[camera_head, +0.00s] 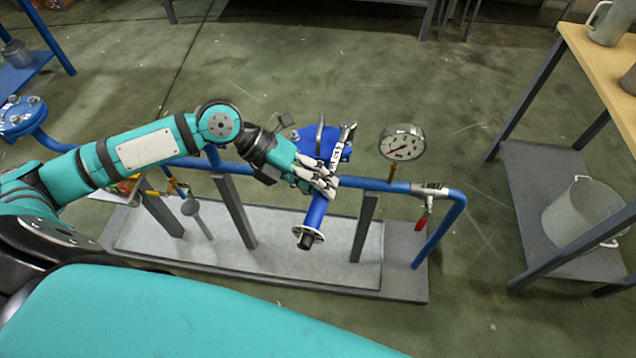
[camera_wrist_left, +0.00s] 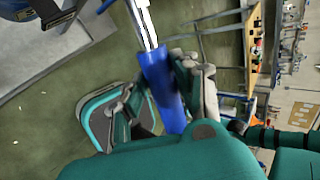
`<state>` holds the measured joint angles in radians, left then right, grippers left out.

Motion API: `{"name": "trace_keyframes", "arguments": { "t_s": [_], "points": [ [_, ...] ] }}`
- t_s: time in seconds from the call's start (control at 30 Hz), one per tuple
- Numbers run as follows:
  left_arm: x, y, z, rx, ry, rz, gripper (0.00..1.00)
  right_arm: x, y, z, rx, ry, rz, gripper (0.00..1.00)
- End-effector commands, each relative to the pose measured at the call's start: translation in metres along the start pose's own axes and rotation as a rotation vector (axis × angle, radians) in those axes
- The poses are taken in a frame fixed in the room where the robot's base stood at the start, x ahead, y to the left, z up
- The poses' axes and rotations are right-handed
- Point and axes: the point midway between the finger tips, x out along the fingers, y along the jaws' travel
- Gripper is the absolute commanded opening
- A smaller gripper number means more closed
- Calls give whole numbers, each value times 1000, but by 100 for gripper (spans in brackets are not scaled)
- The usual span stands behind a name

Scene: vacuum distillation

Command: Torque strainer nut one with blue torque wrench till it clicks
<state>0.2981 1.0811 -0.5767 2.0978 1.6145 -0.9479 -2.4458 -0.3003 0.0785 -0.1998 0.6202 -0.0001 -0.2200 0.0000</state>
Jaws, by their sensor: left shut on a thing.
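The torque wrench (camera_head: 337,155) has a silver shaft and, in the left wrist view, a blue handle (camera_wrist_left: 160,78). My left gripper (camera_head: 322,180) is shut around its handle. The wrench head points away, at the right edge of the blue strainer (camera_head: 310,136) on the pipe rack. Fingers and wrench cover part of the strainer; its nuts are too small to tell apart, and I cannot tell whether the wrench is seated on nut one. A flanged end (camera_head: 308,237) with a dark tip shows below the gripper. My right gripper is out of view.
A pressure gauge (camera_head: 402,142) stands on the blue pipe just right of the gripper. Beyond it is a red-handled valve (camera_head: 422,218). A shelf table (camera_head: 602,88) with a pale pot (camera_head: 583,214) stands at the right. The floor between is clear.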

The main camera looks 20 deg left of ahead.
Motion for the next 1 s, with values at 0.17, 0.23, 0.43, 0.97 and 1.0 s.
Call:
{"name": "trace_keyframes", "arguments": {
  "t_s": [0.17, 0.23, 0.43, 0.97, 1.0],
  "points": [
    [2, 2, 1, 4, -4, -4, 0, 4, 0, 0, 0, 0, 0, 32],
    [3, 3, 1, 4, -4, -4, 0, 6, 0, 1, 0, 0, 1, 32],
    [6, 6, 0, 4, -4, -4, 0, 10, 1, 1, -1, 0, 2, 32],
    [12, 13, 0, 4, -4, -4, 0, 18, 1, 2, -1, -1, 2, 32],
    [12, 13, 0, 4, -4, -4, 0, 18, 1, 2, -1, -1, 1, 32]
  ]
}}
